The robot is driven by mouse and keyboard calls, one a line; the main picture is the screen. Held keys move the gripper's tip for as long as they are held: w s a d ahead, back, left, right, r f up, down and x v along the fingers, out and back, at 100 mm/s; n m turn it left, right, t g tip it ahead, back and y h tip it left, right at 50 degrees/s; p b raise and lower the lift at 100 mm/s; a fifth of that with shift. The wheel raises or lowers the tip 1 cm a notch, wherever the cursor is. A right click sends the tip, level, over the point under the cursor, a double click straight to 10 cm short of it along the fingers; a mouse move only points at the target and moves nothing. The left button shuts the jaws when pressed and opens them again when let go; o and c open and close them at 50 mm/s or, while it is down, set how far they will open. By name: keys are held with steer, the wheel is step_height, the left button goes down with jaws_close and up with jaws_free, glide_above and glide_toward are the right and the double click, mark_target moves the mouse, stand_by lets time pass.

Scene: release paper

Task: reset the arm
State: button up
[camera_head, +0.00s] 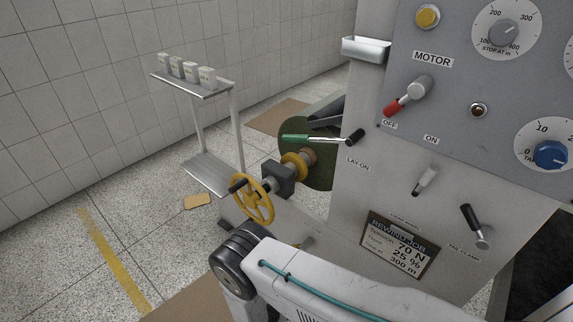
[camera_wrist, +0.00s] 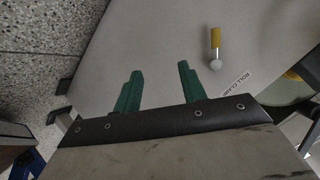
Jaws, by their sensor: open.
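My gripper (camera_wrist: 160,84) shows in the wrist view as two green fingers standing apart with nothing between them. It is in front of a pale machine panel (camera_wrist: 165,38). A short lever with a yellow grip and a white ball (camera_wrist: 215,48) is on that panel, right of the fingers and apart from them, beside a label reading ROLL CLAMP (camera_wrist: 236,83). In the head view, my pale arm link with a teal cable crosses the bottom; my gripper cannot be made out there.
The machine's control panel (camera_head: 455,110) fills the right, with a red-handled motor lever (camera_head: 397,106) and dials. A metal stand (camera_head: 206,176) holds several small boxes. The floor at left is mostly clear.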

steer(key=s+a+r+n+g+y, duration=0.1)
steer(key=s+a+n+g+y, duration=0.4)
steer(key=a+n+g, duration=0.15)
steer(key=a+r+n+g+y, duration=0.15)
steer(key=a+r, duration=0.25)
steer(key=r, duration=0.4)
steer(key=d+r+n+g+y, duration=0.1)
steer(key=d+r+n+g, duration=0.15)
steer(key=r, duration=1.05)
steer(key=d+r+n+g, duration=0.2)
steer(key=r+n, duration=0.1)
steer(key=r, duration=1.1)
steer(key=s+d+r+n+g, duration=0.1)
steer(key=s+d+r+n, duration=0.15)
steer(key=d+r, duration=0.7)
steer(key=s+d+r+n, duration=0.1)
steer(key=s+d+r, duration=0.2)
steer(key=d+r, duration=0.65)
steer(key=s+d+r+m+t+h, duration=0.1)
steer(key=s+d+r+t, duration=0.1)
steer(key=s+d+r, duration=0.4)
steer(key=s+d+r+m+t, duration=0.1)
steer(key=s+d+r+t, duration=0.1)
steer(key=s+d+r, duration=0.4)
steer(key=shift+s+d+r+t+h, duration=0.3)
steer(key=shift+d+r, duration=0.9)
steer(key=shift+r, duration=1.3)
steer(key=shift+w, duration=0.1)
